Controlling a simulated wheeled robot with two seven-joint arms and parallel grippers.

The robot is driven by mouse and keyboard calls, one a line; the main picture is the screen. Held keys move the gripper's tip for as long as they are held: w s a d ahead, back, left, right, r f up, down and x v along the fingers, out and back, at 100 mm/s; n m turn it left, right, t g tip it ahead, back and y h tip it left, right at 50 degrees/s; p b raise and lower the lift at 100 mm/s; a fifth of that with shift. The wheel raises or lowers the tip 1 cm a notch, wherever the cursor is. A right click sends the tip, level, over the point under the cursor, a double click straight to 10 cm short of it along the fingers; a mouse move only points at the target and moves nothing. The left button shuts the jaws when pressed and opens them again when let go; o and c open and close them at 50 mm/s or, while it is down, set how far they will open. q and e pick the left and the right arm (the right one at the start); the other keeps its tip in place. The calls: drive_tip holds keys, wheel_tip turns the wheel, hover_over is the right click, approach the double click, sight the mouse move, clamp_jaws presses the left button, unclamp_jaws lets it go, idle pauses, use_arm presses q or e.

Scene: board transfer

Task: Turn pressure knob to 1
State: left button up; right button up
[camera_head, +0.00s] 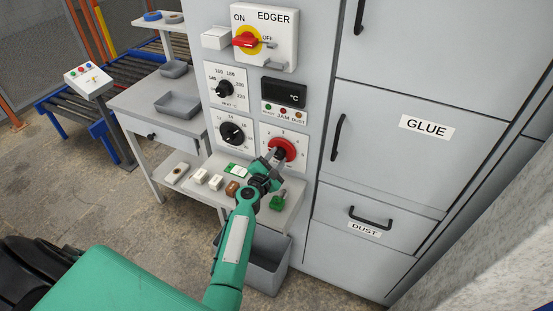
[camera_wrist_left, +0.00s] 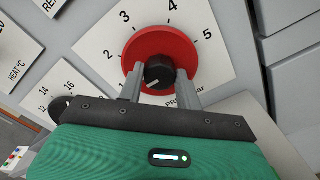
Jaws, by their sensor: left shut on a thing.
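The pressure knob (camera_wrist_left: 159,71) is a small black knob at the centre of a red disc (camera_wrist_left: 178,42). Its white dial plate carries the numbers 1 to 5. In the wrist view a white mark on the knob points down and left, toward the low end near 1; I cannot tell if it lines up exactly. In the head view the red disc (camera_head: 289,145) shows on the lower right of the panel. My left gripper (camera_head: 274,160) reaches it from below. In the wrist view its grey fingers (camera_wrist_left: 160,83) are shut on the knob, one each side. My right gripper is not in view.
Beside the pressure dial are another black knob (camera_head: 232,133) and a temperature display (camera_head: 284,92). The GLUE cabinet (camera_head: 390,140) stands close on the right.

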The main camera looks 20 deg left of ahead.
use_arm(q)
drive_tip(key=o, duration=1)
drive_tip(key=shift+s, duration=0.15)
drive_tip(key=s+b, duration=0.1)
drive_tip(key=s, duration=1.2)
drive_tip(key=shift+s+b, duration=0.3)
drive_tip(key=shift+b, duration=0.05)
